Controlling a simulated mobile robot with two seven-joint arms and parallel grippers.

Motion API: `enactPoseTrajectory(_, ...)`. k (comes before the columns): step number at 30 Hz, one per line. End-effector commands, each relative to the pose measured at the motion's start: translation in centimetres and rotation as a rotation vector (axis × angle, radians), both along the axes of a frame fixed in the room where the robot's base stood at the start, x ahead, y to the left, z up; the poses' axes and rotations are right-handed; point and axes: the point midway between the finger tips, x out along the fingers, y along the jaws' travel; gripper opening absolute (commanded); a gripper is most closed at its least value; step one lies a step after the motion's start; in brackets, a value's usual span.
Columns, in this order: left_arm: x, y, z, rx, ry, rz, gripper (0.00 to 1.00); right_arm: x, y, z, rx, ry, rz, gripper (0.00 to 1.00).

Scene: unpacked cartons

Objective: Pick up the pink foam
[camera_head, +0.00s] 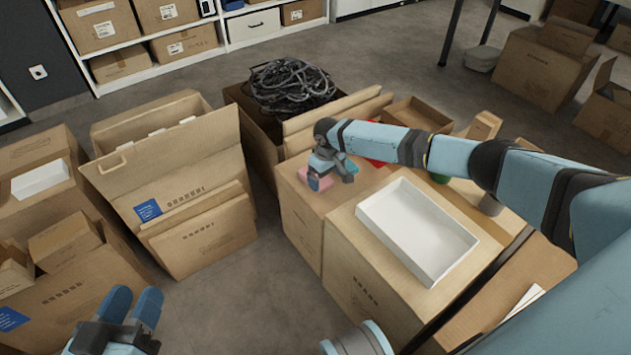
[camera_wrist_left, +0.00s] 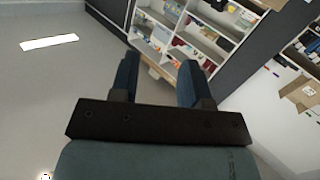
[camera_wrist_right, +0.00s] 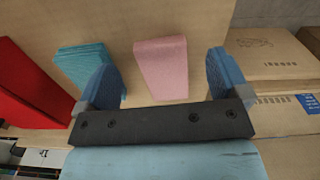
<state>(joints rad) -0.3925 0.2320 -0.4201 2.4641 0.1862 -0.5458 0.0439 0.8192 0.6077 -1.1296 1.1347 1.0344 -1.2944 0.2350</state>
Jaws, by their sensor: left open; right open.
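The pink foam (camera_head: 306,175) is a small block lying on top of a closed carton, partly hidden behind my right gripper in the head view. In the right wrist view the pink foam (camera_wrist_right: 162,66) lies between the two open fingers, nearer the right one, and looks untouched. My right gripper (camera_head: 318,182) is open and hangs over the carton at the foam; its fingers also show in the right wrist view (camera_wrist_right: 165,85). My left gripper (camera_head: 132,305) is open and empty at the lower left, away from the foam. It points toward distant shelves in the left wrist view (camera_wrist_left: 158,80).
A teal block (camera_wrist_right: 86,68) lies beside the pink foam, partly behind the left finger. A red item (camera_wrist_right: 28,85) lies farther left. A white tray (camera_head: 452,262) stands on the near carton. Open cartons (camera_head: 175,190) stand left, across a floor gap.

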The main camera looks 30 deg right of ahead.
Motion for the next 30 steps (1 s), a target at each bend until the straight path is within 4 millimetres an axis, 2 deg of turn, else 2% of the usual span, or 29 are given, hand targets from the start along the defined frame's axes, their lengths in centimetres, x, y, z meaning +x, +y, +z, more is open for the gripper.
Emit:
enactPoseTrajectory(1, 0.3, 0.2, -0.7, 0.019, -0.034, 0.0, 0.43, 0.1, 0.0, -1.4, -0.001, 0.0, 0.0, 0.94)
enactPoseTrajectory(6, 1.3, 0.7, -0.1, 0.076, -0.139, 0.004, 0.43, 0.1, -0.1, -3.6, 0.0, 0.001, -0.001, 0.94)
enactPoseTrajectory(13, 1.3, 0.8, 0.3, 0.085, -0.151, 0.005, 0.43, 0.1, -0.1, -3.6, 0.001, 0.0, -0.001, 0.94)
enactPoseTrajectory(14, 1.3, 0.8, 0.3, 0.085, -0.151, 0.005, 0.43, 0.1, -0.1, -3.6, 0.001, 0.0, 0.0, 0.91)
enactPoseTrajectory(18, 1.3, 0.8, 0.3, 0.084, -0.151, 0.006, 0.43, 0.1, -0.1, -3.6, 0.001, 0.0, 0.0, 0.59)
enactPoseTrajectory(21, 1.3, 0.8, 0.3, 0.084, -0.151, 0.006, 0.43, 0.1, -0.1, -3.6, 0.001, 0.0, 0.0, 0.41)
enactPoseTrajectory(30, 1.3, 0.8, 0.4, 0.083, -0.149, 0.005, 0.43, 0.1, -0.1, -3.4, 0.001, 0.0, 0.0, 0.4)
